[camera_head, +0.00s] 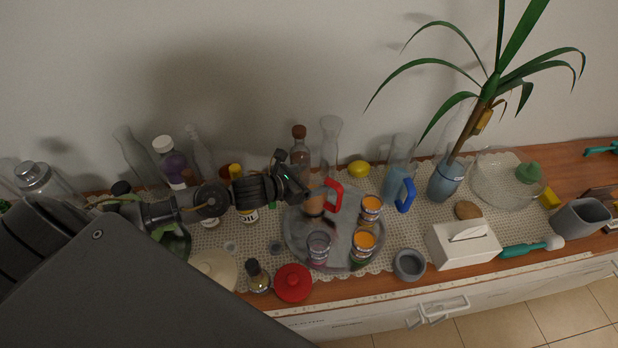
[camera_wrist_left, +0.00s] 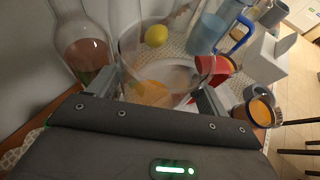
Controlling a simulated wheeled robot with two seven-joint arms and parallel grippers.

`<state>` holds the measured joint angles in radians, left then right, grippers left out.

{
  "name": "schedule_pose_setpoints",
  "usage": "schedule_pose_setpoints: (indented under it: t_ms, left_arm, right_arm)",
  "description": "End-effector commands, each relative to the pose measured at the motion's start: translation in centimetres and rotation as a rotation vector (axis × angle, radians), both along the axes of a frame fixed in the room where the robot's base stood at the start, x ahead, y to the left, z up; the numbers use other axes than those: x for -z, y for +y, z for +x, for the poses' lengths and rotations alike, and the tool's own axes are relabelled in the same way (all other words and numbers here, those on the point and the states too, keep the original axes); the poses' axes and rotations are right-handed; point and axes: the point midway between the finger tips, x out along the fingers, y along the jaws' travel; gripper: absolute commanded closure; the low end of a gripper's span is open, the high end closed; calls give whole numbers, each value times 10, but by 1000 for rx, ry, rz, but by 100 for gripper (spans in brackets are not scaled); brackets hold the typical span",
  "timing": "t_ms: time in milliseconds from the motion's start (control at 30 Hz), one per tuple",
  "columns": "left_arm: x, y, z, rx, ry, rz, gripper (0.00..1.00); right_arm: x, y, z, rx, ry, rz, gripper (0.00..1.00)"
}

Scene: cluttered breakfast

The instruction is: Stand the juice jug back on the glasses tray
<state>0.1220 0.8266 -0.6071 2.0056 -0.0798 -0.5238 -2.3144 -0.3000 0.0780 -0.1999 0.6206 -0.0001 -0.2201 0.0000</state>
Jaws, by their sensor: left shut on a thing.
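The juice jug is clear with orange juice low inside and a red handle (camera_head: 335,196). My left gripper (camera_head: 300,190) is shut on the jug. In the left wrist view the jug (camera_wrist_left: 155,92) sits between the two fingers, its red handle to the right. The round glasses tray (camera_head: 296,238) lies on the lace runner. The jug is over the tray's back part; I cannot tell whether its base touches. Two orange-filled glasses (camera_head: 371,203) (camera_head: 363,240) and an emptier glass (camera_head: 318,246) stand on the tray. My right gripper is not in view.
A blue-handled jug (camera_head: 404,193) stands right of the tray, with a lemon (camera_head: 359,168) behind. Bottles (camera_head: 300,150) stand close behind the gripper. A red lid (camera_head: 293,283), small bottle (camera_head: 258,276) and grey bowl (camera_head: 409,264) sit near the front edge.

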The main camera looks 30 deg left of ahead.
Motion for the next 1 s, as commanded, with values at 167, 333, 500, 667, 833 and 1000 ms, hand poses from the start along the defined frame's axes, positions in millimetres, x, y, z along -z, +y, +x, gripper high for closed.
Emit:
schedule_pose_setpoints:
  t_ms: [167,333,500,667,833,1000]
  left_arm:
    - [1,0,1,0,-6,-2,93]
    - [2,0,1,0,-5,-1,93]
    - [5,0,0,0,-1,0,14]
    - [5,0,0,0,-1,0,0]
    - [5,0,0,0,-1,0,0]
    - [2,2,-4,1,-2,1,0]
  right_arm:
    - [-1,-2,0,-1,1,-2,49]
    - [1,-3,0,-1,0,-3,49]
    - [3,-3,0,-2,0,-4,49]
    - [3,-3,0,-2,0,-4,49]
    - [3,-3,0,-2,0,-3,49]
    - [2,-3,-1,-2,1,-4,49]
